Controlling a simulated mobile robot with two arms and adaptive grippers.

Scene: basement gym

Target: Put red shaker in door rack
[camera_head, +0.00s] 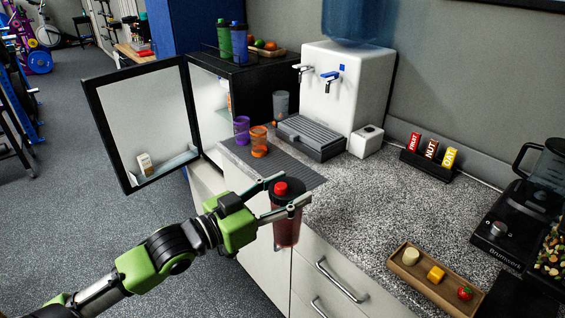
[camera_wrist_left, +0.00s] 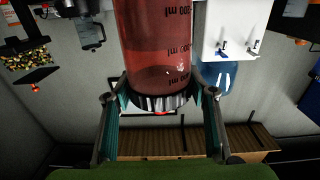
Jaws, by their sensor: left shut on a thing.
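The red shaker (camera_head: 287,228), with a black lid and red cap, is upright in my left gripper (camera_head: 287,196). The fingers are shut around its lid. It is in front of the counter's front edge in the head view. In the left wrist view the red shaker (camera_wrist_left: 155,45) shows upside down, its lid between both fingers (camera_wrist_left: 158,108). The small fridge stands open on the left. Its door rack (camera_head: 165,167) is low on the inside of the open door (camera_head: 137,115) and holds a small carton (camera_head: 145,162) at its left part. My right gripper is not seen.
A purple cup (camera_head: 242,130) and an orange cup (camera_head: 259,141) stand on a dark mat beside the fridge. A water dispenser (camera_head: 345,85) is behind. A wooden tray (camera_head: 432,285) with food lies at the counter front. Floor before the door is clear.

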